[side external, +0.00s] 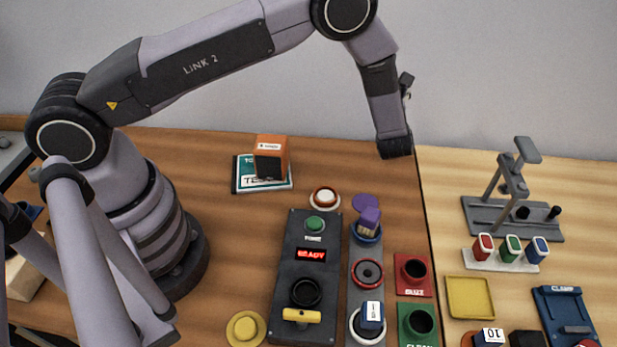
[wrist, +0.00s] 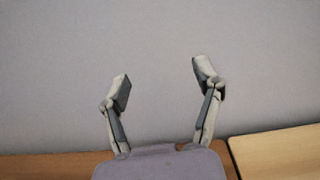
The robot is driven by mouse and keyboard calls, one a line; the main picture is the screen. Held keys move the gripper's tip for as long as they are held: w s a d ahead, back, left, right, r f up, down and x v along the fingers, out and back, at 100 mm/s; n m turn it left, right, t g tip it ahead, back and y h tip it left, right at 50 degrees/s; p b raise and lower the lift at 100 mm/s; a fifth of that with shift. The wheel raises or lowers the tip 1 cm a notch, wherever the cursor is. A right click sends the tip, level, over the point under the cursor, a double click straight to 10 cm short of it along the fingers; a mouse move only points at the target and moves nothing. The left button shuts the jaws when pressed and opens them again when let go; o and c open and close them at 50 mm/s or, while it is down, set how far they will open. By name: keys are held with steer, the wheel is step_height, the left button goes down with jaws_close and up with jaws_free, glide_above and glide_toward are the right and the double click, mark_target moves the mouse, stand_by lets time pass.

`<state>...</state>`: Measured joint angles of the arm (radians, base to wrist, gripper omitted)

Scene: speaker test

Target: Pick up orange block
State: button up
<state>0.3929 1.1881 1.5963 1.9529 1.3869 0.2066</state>
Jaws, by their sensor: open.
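The orange block (side external: 266,147) has a white label and a dark lower part on its front. It stands on a teal and white pad marked with letters (side external: 287,183), near the back of the brown table. My gripper (wrist: 160,80) is open and empty in the wrist view, its two fingers spread apart with grey wall beyond them. In the side view the end of my arm is up to the right of the block, well apart from it, and my fingers are mostly hidden there. The block does not show in the wrist view.
A dark control panel (side external: 288,268) with a green button and red display stands in front. A grey stand (side external: 511,188) is on the lighter table.

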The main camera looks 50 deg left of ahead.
steer(key=d+f+m, duration=0.1)
steer(key=f, duration=0.1)
steer(key=d+f+m+t+h, duration=0.1)
steer(key=f, duration=0.1)
steer(key=d+f+m+t+h, duration=0.1)
steer(key=f, duration=0.1)
steer(key=shift+w+d+f+m, duration=0.25)
steer(key=shift+w+d+m, duration=0.05)
steer(key=shift+d, duration=0.1)
step_height(320, 180, down, 7)
steer(key=shift+f, duration=0.1)
steer(key=shift+w+a+r, duration=0.25)
steer(key=shift+w+a, duration=0.25)
steer(key=shift+w, duration=0.2)
steer(key=shift+w+a, duration=0.35)
steer(key=shift+w, duration=0.2)
jaws_close()
steer(key=shift+r, duration=0.1)
